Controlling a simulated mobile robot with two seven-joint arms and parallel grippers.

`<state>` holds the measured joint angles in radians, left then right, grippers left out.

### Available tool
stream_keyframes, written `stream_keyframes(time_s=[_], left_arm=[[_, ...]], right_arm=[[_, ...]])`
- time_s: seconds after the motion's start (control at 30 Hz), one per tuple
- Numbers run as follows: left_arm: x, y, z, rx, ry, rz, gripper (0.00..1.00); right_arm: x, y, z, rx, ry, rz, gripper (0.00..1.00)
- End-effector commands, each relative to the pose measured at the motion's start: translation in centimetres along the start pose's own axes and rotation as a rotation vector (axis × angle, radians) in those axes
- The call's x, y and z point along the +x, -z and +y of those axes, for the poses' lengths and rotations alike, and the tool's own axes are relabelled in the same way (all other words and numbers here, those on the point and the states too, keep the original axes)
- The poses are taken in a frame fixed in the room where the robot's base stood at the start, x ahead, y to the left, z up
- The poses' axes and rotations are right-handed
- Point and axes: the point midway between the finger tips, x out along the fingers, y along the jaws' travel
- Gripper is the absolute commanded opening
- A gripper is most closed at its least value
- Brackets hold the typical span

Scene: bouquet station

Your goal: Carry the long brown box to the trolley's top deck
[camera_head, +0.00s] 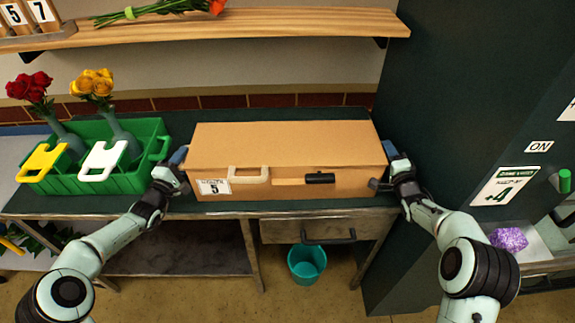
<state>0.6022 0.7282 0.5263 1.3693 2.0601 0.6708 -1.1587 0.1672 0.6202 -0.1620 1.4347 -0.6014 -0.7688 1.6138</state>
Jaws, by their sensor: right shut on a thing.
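The long brown box (285,145) lies on the dark-topped workbench, with a label reading 5, a pale handle and a black handle on its front. My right gripper (384,172) is at the box's right end, shut on it. My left gripper (178,168) is at the box's left end; its fingertips are partly hidden and I cannot tell whether they are shut. I cannot make out any lifting gap under the box. No trolley can be clearly identified in this view.
A green crate (95,182) with rose vases stands left of the box. A wooden shelf (240,29) runs above. A dark cabinet (437,90) rises close on the right. A teal bin (307,264) stands on the floor below the bench drawer (285,231).

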Motion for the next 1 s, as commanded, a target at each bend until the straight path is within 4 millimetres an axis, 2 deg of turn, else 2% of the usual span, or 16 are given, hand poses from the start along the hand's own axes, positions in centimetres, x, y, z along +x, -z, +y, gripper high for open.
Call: stream_keyframes(time_s=[0.27,0.73,1.0], left_arm=[[0.1,-0.1,1.1,0.000,-0.008,-0.001,0.00],[0.9,-0.8,5.8,0.005,-0.021,-0.003,0.00],[1.0,-0.8,6.2,0.005,-0.021,-0.003,0.00]], right_arm=[[0.1,0.2,-0.8,-0.001,0.004,0.002,0.00],[0.6,1.4,-5.7,-0.003,0.020,0.005,0.00],[0.6,1.5,-6.1,-0.003,0.021,0.006,0.00]])
